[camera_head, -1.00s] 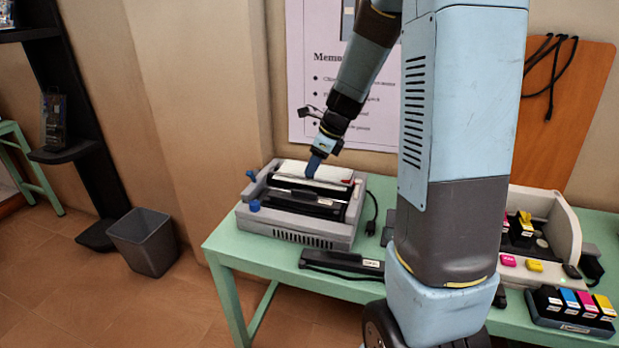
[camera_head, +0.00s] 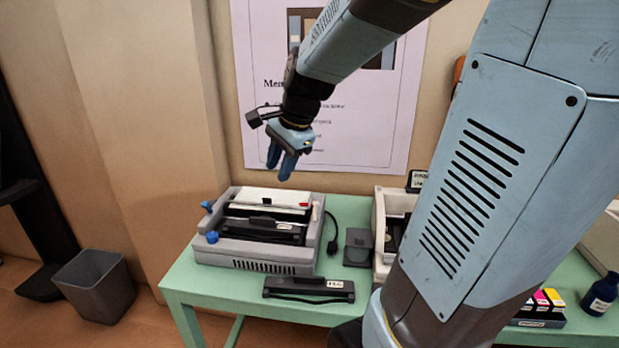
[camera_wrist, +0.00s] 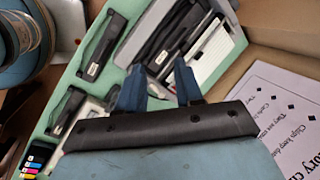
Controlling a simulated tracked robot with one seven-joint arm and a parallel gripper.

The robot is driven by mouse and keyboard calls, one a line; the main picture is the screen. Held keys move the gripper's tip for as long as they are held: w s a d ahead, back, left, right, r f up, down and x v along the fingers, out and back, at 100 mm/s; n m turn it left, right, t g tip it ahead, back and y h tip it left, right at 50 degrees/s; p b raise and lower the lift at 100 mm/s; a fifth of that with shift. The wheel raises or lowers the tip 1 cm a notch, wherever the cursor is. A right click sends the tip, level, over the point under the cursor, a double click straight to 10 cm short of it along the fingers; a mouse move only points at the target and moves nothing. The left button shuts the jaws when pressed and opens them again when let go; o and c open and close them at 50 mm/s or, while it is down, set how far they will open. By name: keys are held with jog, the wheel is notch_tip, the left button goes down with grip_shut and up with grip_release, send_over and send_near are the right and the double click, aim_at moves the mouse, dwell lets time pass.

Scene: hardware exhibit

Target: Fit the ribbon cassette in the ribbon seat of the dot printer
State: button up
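The grey dot printer (camera_head: 225,250) sits at the left end of the green table. A black bar-shaped part (camera_head: 262,232) lies across its front; I cannot tell whether this is a cassette or the printer's own part. A black ribbon cassette (camera_head: 300,288) with a white label lies flat on the table in front of the printer. It also shows in the wrist view (camera_wrist: 103,48), left of the printer (camera_wrist: 180,30). My gripper (camera_head: 281,160) hangs above the printer's back right, pointing down. Its two blue fingers are apart with nothing between them in the wrist view (camera_wrist: 159,88).
A beige machine (camera_head: 382,222) stands right of the printer, with a grey pad (camera_head: 358,240) and a black cable (camera_head: 332,232) between. Coloured cartridges (camera_head: 540,300) and a dark bottle (camera_head: 601,293) are farther right. A poster (camera_head: 350,140) hangs on the wall behind.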

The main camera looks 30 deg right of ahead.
jog(key=s+r+n+t+h, duration=0.2)
jog(key=s+r+n, duration=0.1)
jog(key=s+n, duration=1.1)
jog(key=shift+s+r+n, duration=0.3)
jog(key=shift+s+r, duration=0.1)
jog(key=shift+s, duration=0.2)
jog(key=shift+a, duration=0.15)
dwell(1.0)
jog(key=shift+c, duration=0.3)
